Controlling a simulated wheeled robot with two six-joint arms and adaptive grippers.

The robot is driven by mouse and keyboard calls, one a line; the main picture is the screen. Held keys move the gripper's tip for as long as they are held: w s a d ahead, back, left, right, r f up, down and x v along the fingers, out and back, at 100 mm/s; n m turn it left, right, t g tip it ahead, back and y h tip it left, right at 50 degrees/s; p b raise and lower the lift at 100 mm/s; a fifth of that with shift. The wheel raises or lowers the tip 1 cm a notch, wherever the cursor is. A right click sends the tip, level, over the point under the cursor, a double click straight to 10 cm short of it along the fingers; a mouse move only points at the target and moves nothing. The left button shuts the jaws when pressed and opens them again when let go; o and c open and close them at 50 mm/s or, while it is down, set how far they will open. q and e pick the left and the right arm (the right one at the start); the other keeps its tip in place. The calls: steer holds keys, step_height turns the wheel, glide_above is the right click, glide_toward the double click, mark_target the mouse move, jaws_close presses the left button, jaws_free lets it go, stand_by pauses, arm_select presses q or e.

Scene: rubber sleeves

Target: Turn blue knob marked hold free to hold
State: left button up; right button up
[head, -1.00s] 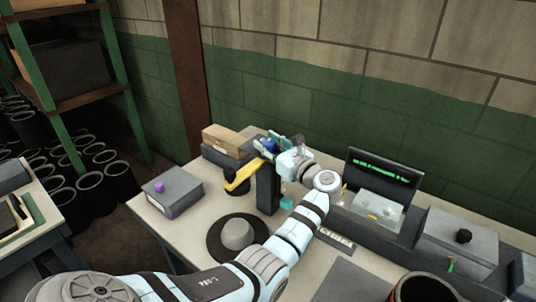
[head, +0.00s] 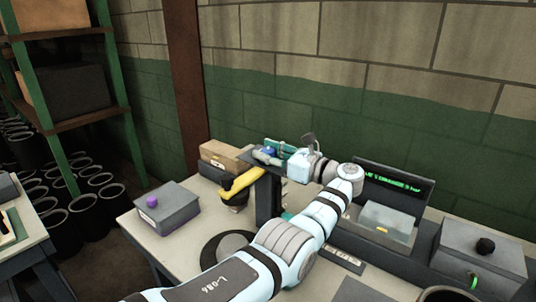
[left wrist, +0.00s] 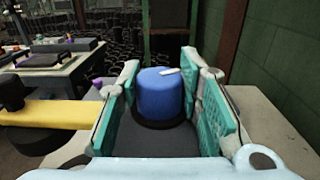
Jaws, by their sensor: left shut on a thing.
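The blue knob (left wrist: 160,96) stands upright on a dark round collar in the left wrist view, with a white pointer mark on top aimed to the right. In the head view only a small blue patch of the knob (head: 269,151) shows at the top of the dark post. My left gripper (head: 271,152) reaches it from the right. Its teal pads (left wrist: 168,112) stand on both sides of the knob, and it is shut on the knob. Any lettering by the knob cannot be read. My right gripper is not in view.
A yellow lever (head: 242,183) sticks out left of the post, close to my left gripper. A grey box with a purple knob (head: 152,201) stands at the left. A wooden block (head: 222,156) lies behind.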

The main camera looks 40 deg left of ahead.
mark_target(268, 150)
arm_select(q)
steer(key=o, duration=1.2)
steer(key=shift+f, duration=0.1)
steer(key=shift+r, duration=0.2)
step_height(268, 150, up, 10)
steer(key=shift+f, duration=0.1)
steer(key=shift+f, duration=0.1)
